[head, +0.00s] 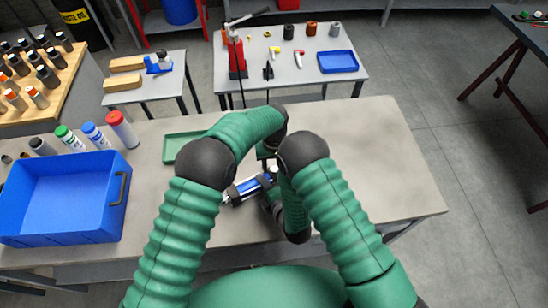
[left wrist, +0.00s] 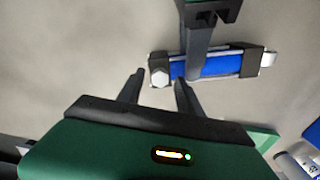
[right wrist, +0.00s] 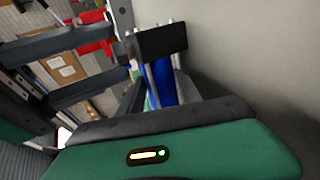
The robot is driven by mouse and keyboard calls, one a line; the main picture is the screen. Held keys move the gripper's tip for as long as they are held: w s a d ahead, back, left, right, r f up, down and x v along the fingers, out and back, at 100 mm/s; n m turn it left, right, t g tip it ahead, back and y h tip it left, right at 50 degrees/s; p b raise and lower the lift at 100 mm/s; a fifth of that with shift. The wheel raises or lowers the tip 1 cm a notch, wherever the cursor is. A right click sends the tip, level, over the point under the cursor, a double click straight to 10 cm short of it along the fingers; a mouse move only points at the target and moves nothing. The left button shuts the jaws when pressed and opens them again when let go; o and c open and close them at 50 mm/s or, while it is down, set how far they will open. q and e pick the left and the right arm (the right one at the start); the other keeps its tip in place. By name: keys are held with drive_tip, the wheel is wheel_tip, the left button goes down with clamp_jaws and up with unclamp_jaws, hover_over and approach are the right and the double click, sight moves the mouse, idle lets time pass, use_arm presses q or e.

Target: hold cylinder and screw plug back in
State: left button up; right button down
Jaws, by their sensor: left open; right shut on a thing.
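The blue cylinder (head: 252,187) with dark end blocks is tilted above the workbench, partly hidden by my arms. My right gripper (left wrist: 196,68) is shut on it near one end; its blue body also shows in the right wrist view (right wrist: 160,88). A pale hexagonal plug (left wrist: 159,79) shows at the cylinder's left end in the left wrist view. My left gripper (left wrist: 158,78) is open, its two fingertips either side of the plug in that picture. I cannot tell whether they touch it, or how deep the plug sits.
A green tray (head: 172,150) lies on the workbench (head: 370,150) behind my left arm. A blue bin (head: 62,232) and several capped bottles (head: 122,130) stand at the left. The bench's right side is clear. Side tables with tools stand behind.

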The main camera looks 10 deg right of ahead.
use_arm(q)
drive_tip(key=shift+f, duration=0.7)
use_arm(e)
drive_tip(key=shift+s+f, duration=0.15)
drive_tip(key=shift+f, duration=0.05)
use_arm(q)
clamp_jaws()
drive_tip(key=m, duration=0.5)
drive_tip(key=shift+o, duration=0.8)
unclamp_jaws()
